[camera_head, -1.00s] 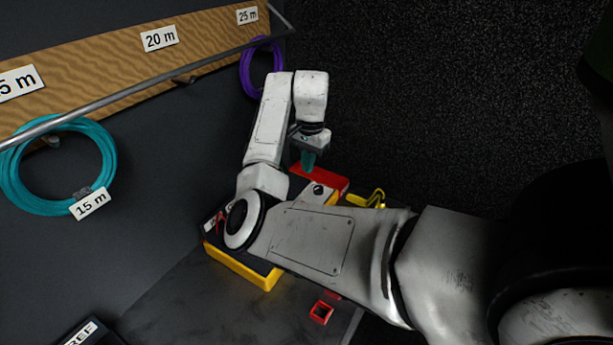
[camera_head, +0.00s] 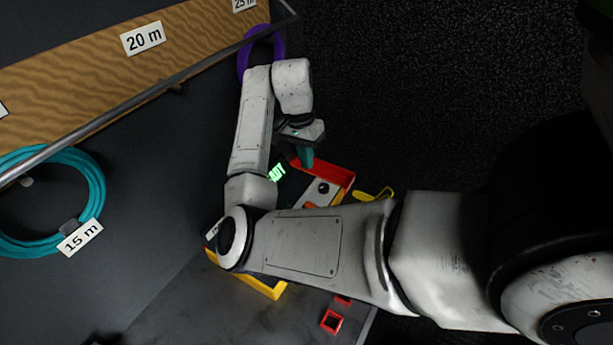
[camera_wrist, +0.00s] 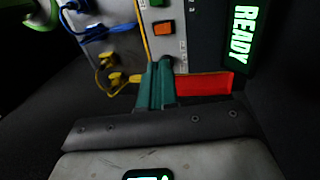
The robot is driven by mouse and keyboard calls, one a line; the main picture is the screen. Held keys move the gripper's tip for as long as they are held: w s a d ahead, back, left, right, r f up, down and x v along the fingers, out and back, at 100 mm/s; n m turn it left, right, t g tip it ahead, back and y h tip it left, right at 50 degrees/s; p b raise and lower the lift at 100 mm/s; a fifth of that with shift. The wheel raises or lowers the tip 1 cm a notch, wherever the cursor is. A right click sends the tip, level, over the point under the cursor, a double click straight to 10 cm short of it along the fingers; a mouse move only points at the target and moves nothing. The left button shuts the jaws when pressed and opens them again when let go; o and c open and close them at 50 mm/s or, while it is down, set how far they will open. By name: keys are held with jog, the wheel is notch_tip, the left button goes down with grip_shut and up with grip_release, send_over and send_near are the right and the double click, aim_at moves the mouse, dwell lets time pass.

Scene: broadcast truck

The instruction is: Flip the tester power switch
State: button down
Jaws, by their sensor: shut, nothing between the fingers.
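The tester (camera_head: 258,285) is a yellow-edged box on the bench, partly hidden behind my arm. Its display (camera_head: 277,173) glows green, and in the wrist view the display (camera_wrist: 243,30) reads READY. An orange rocker switch (camera_wrist: 165,27) sits on the tester's pale panel, with a small green part (camera_wrist: 157,3) beyond it. The orange part also shows in the head view (camera_head: 310,205). My gripper (camera_head: 306,160) has teal fingers, shut and empty, over the tester near its red end. In the wrist view the fingertips (camera_wrist: 157,68) are just short of the switch; contact cannot be told.
A red tray-like part (camera_head: 340,172) adjoins the tester. Yellow cable (camera_head: 375,195) lies to its right. A small red open box (camera_head: 331,321) sits on the bench. Teal (camera_head: 95,190) and purple (camera_head: 281,45) cable coils hang on the left wall. Blue cable shows in the wrist view (camera_wrist: 80,25).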

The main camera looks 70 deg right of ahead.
dwell(0.3)
jog(key=f, duration=0.4)
jog(key=s+f+b, duration=0.1)
jog(key=f, duration=0.4)
jog(key=s+f, duration=0.1)
jog(key=f, duration=0.3)
jog(key=shift+a+f, duration=0.25)
jog(key=shift+f, duration=0.15)
